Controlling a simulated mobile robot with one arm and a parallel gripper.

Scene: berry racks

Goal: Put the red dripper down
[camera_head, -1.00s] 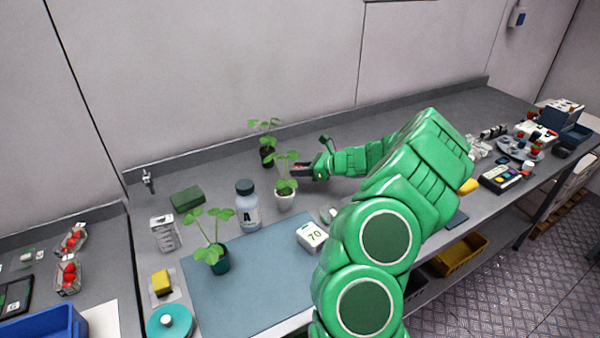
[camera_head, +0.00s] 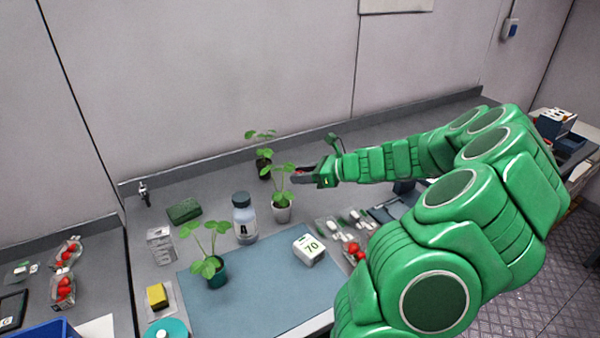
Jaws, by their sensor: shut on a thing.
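Only a hint of dark red shows at the fingers, fitting the red dripper (camera_head: 298,172), most of which is hidden or too small to make out. The fingers point left, at the level of the plant's leaves. I cannot tell whether the dripper touches the plant or pot. A second plant in a black pot (camera_head: 264,170) stands behind, near the wall.
A bottle marked A (camera_head: 245,226) stands left of the white pot. In front lie a blue mat (camera_head: 265,300), a white block marked 70 (camera_head: 309,249) and a plant in a teal pot (camera_head: 217,277). Strawberries (camera_head: 354,251) and small items lie by my arm.

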